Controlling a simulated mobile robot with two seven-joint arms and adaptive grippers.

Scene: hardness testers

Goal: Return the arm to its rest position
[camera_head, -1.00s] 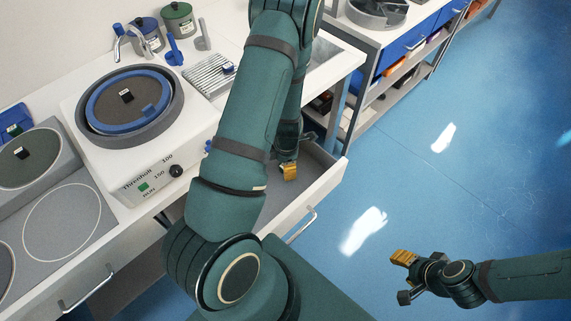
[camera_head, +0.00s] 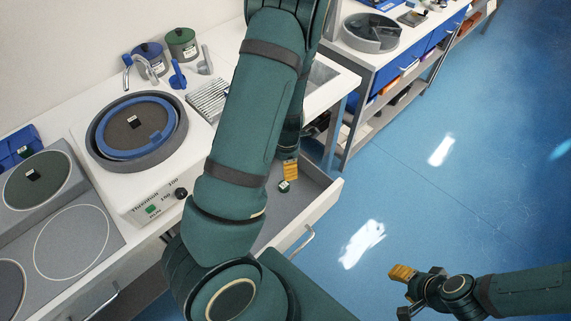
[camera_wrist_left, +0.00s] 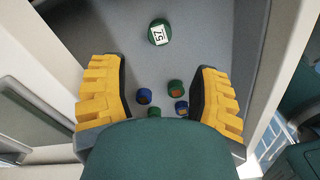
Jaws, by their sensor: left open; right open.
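My left arm crosses the middle of the head view and hides part of the bench and drawer. Of my left gripper, only a yellow finger (camera_head: 290,170) shows there, over the open drawer (camera_head: 318,200). In the left wrist view my left gripper (camera_wrist_left: 160,92) is open and empty, its two yellow fingers wide apart above the drawer floor. A green cylinder with a "75" label (camera_wrist_left: 159,33) stands beyond the fingertips; several small blue and green cylinders (camera_wrist_left: 175,88) lie between the fingers. My right gripper (camera_head: 405,290) is open and empty over the blue floor at the lower right.
A round grinding machine (camera_head: 137,165) with a blue ring and a dark block stands on the white bench. Blue and green jars (camera_head: 182,44) are behind it. A second bench with a grey bowl (camera_head: 371,34) is at the back. The floor at right is clear.

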